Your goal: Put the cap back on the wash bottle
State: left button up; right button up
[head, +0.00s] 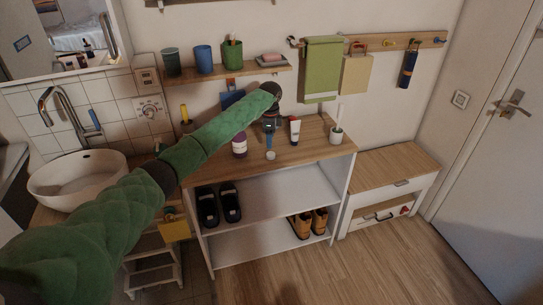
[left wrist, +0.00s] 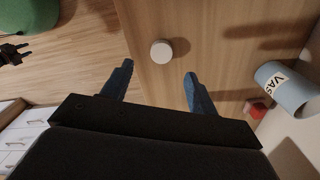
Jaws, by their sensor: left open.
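A round pale cap (left wrist: 161,51) lies flat on the wooden cabinet top; it also shows in the head view (head: 270,155). My left gripper (head: 270,143) points down above the top, just behind the cap. In the left wrist view its two blue fingers (left wrist: 159,83) are apart with nothing between them, and the cap lies beyond the fingertips. A purple bottle with a white label (head: 239,143) stands left of the cap. A pale blue cylinder with partly visible lettering (left wrist: 283,88) is at the wrist view's right edge. I cannot tell whether it is the wash bottle.
A white tube (head: 294,130) and a white cup with a brush (head: 336,134) stand right of my gripper. A wall shelf (head: 225,74) with cups hangs behind my arm. A small red object (left wrist: 255,110) is near the cylinder. The top's front is clear.

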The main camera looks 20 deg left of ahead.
aim_at(271, 154)
pick_arm(q)
jog(key=shift+f, duration=0.15)
jog(key=shift+f+p, duration=0.5)
jog(key=shift+f, duration=0.65)
pick_arm(e)
jog(key=shift+s+d+f, duration=0.1)
jog(key=shift+d+f, duration=0.05)
jog(key=shift+f, duration=0.4)
jog(key=shift+s+d+f, duration=0.1)
jog(key=shift+f, duration=0.45)
pick_arm(q)
notch_tip(271, 154, down, 4)
jog(key=p, duration=0.2)
jog(key=shift+w+d+f+p, duration=0.1)
jog(key=shift+w+f+p, duration=0.1)
jog(key=shift+p, duration=0.15)
jog(key=shift+f, duration=0.45)
pick_arm(e)
notch_tip(271, 154, down, 6)
jog(key=s+d, duration=0.2)
jog(key=shift+d+t, duration=0.15)
jog(key=shift+t, duration=0.15)
